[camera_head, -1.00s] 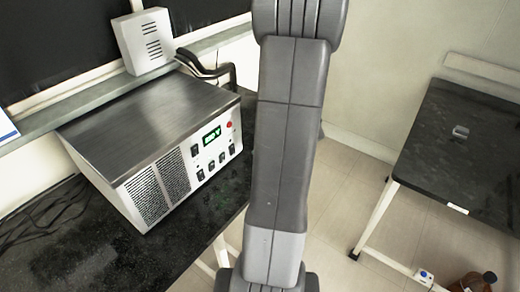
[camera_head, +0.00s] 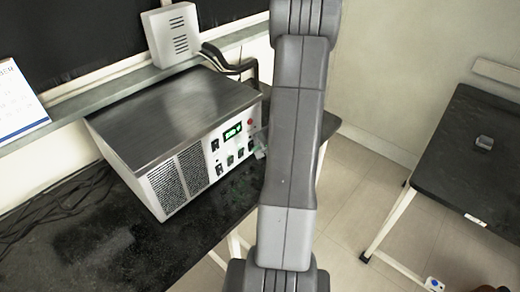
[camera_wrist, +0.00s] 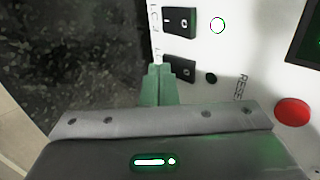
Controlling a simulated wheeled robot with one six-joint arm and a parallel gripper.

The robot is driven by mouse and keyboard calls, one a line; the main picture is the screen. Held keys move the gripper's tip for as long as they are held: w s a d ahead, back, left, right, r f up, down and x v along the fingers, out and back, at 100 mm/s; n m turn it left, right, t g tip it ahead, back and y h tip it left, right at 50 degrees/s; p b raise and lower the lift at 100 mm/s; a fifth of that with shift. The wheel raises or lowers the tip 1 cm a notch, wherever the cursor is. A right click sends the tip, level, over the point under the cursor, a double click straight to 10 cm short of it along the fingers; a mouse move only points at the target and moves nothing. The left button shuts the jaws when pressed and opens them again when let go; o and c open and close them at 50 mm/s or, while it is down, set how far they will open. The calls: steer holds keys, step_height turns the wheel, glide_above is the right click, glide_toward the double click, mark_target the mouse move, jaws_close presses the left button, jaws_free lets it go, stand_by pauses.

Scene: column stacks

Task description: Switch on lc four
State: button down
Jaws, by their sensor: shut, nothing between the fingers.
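The silver control box (camera_head: 165,115) stands on the dark bench, with a switch panel on its front. In the wrist view a black rocker switch (camera_wrist: 183,69) has a dark indicator (camera_wrist: 211,78) beside it; its label is mostly hidden, so I cannot read whether it is LC four. In the head view, my arm partly hides the gripper.
A red button (camera_wrist: 292,111) marked RESET and a dark display (camera_wrist: 307,35) are on the same panel. Cables (camera_head: 45,210) lie on the bench at left. A white speaker-like box (camera_head: 172,35) stands behind. A second dark table (camera_head: 465,150) is at right.

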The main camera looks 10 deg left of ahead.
steer(key=shift+f, duration=0.1)
steer(key=shift+w+a+f+b, duration=0.1)
steer(key=shift+f+b, duration=0.15)
steer(key=shift+b, duration=1)
steer(key=shift+r+p, duration=0.3)
steer(key=shift+p, duration=0.05)
steer(key=shift+r, duration=0.1)
steer(key=shift+r+p, duration=0.35)
steer(key=shift+r, duration=0.4)
steer(key=shift+f, duration=0.1)
